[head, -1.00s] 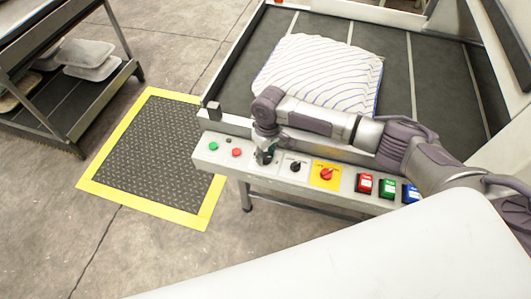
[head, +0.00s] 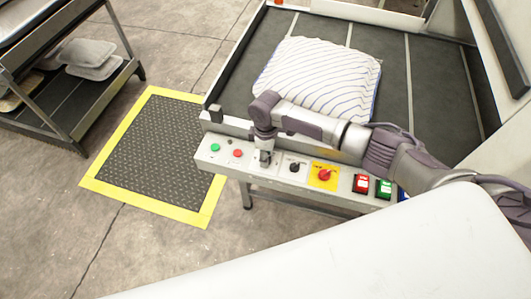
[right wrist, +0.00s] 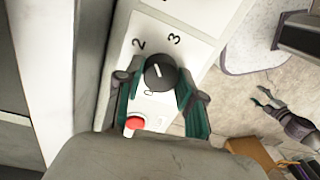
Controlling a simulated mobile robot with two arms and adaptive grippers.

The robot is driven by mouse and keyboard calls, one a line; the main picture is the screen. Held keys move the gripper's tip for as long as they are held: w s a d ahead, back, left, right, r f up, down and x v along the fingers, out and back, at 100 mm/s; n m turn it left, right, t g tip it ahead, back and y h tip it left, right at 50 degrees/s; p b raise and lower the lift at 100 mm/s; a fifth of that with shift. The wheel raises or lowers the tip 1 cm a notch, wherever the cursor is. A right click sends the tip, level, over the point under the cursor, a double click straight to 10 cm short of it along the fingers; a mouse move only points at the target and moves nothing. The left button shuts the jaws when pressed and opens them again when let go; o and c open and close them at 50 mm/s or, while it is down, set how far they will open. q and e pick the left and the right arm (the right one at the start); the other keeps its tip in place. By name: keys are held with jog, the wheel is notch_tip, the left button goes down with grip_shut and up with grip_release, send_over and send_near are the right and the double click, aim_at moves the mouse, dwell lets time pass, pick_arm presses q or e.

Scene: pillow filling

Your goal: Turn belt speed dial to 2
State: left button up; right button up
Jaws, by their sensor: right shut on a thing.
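The belt speed dial (right wrist: 160,72) is a round black knob with a white pointer line on a white plate. The numbers 2 and 3 show beyond it and a 0 on its near side. The pointer's exact setting is hard to read, but it slants toward the 2 and 3 side. My right gripper (right wrist: 158,82) has its green-lined fingers on both sides of the knob and is shut on it. In the head view my right gripper (head: 265,157) points down at the control panel (head: 210,165) and hides the dial. My left gripper (right wrist: 264,99) appears open and empty, away from the panel.
Beside the dial are a red button (head: 238,153), a green button (head: 215,147), another black knob (head: 294,167) and a red switch on yellow (head: 324,174). A striped pillow (head: 320,75) lies on the dark belt behind. A yellow-edged mat (head: 150,150) lies on the floor.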

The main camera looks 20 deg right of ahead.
jog(key=shift+a+n, duration=0.1)
jog(key=shift+n, duration=1.8)
jog(key=o, duration=1.1)
jog(key=shift+o, duration=0.2)
notch_tip(320, 180, up, 12)
jog(key=shift+w, duration=0.4)
